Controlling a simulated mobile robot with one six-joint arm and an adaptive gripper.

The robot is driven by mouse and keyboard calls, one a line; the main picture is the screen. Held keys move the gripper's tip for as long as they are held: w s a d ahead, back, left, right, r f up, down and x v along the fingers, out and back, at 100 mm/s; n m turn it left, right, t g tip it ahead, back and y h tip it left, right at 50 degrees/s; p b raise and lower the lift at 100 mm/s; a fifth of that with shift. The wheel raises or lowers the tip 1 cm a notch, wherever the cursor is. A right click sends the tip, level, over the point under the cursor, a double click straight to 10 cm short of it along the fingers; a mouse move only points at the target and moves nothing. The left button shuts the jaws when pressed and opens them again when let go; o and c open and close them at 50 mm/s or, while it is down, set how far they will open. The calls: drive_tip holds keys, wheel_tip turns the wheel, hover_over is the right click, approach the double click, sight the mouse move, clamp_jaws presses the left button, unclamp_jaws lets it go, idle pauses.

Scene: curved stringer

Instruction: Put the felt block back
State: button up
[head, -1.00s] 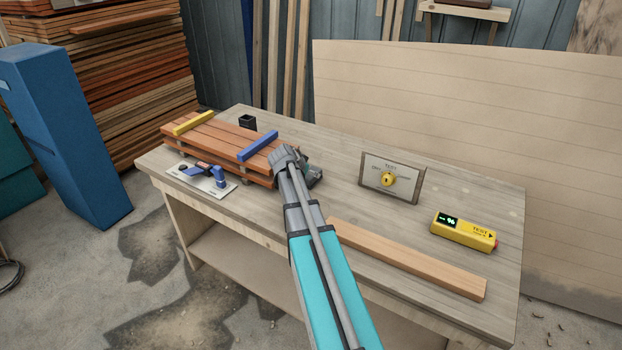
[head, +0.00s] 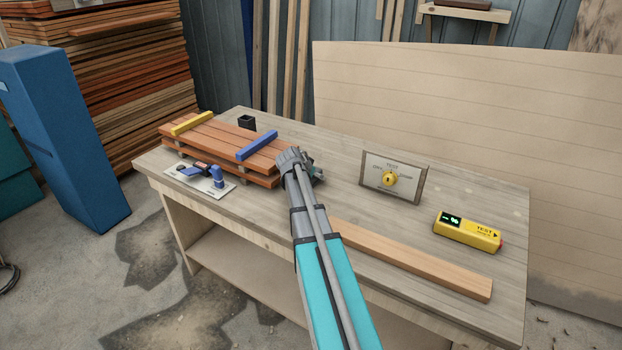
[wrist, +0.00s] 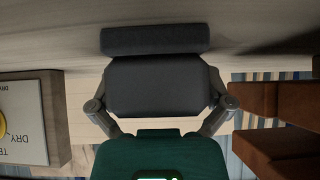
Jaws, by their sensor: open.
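My gripper (head: 314,172) is low over the bench, just right of the stacked red-brown boards, with my arm hiding much of it in the head view. In the wrist view my gripper (wrist: 160,108) is open, its grey linkages spread on either side of a dark grey form. A dark grey, rough-surfaced bar (wrist: 155,39), apparently the felt block, lies across the top of that view by the bench surface. I cannot tell whether it touches the fingers. A dark green body with a lit strip fills the bottom of the wrist view.
The boards (head: 205,150) carry a yellow strip (head: 192,124) and a blue strip (head: 257,146). A dial panel (head: 405,178), yellow meter (head: 468,231) and long plank (head: 420,260) are to the right.

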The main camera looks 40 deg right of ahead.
drive_tip(key=c, duration=1.2)
drive_tip(key=shift+r, duration=0.1)
drive_tip(key=shift+r+p, duration=1)
drive_tip(key=shift+p, duration=0.05)
drive_tip(key=s+a+r+p, duration=0.6)
drive_tip(key=s+r+p, duration=0.4)
drive_tip(key=s+p, duration=0.1)
drive_tip(key=shift+s+a+r, duration=0.4)
drive_tip(key=shift+s, duration=0.25)
